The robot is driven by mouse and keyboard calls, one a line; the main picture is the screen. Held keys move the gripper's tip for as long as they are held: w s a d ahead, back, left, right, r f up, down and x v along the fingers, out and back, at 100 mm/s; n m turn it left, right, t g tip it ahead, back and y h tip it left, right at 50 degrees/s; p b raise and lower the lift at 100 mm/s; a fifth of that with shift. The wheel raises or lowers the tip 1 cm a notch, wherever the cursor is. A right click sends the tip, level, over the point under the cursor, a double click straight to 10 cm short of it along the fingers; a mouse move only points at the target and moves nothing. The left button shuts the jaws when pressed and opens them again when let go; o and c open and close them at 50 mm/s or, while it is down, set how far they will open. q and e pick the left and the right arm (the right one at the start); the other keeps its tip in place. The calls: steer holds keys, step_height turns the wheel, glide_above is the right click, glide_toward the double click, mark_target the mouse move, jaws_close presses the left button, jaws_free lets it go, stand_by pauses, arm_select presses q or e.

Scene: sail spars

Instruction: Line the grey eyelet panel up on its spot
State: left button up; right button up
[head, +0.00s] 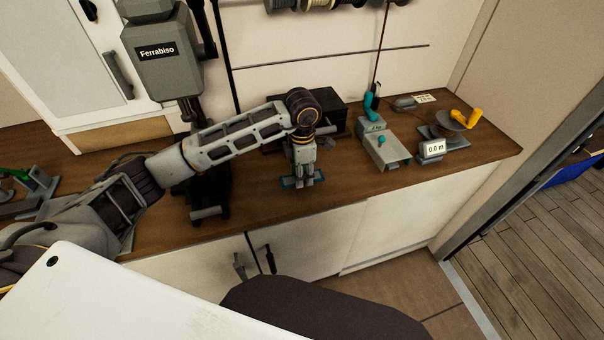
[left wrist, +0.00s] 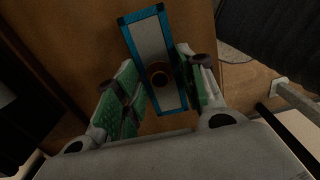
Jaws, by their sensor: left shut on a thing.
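The grey eyelet panel (left wrist: 151,43) is a long pale strip with a blue border and a round brass-coloured eyelet (left wrist: 159,76) in the left wrist view. In the head view only bits of blue (head: 288,183) show at the foot of my left gripper (head: 301,178), near the counter's front edge. My left gripper, with green finger pads, is shut on the panel; its fingers (left wrist: 163,97) lie along the two long sides. The panel is low at the wooden counter; whether it touches the wood I cannot tell. No separate spot shows clearly. My right gripper is not in view.
On the wooden counter (head: 460,168), a grey box device (head: 387,152) and a reel with a yellow handle (head: 455,122) stand to the right. A dark box (head: 335,118) stands behind the gripper. A grey machine (head: 163,55) marked Ferrabiso is at the left.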

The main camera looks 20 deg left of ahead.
arm_select(q)
steer(key=shift+r, duration=0.7)
steer(key=shift+p, duration=0.3)
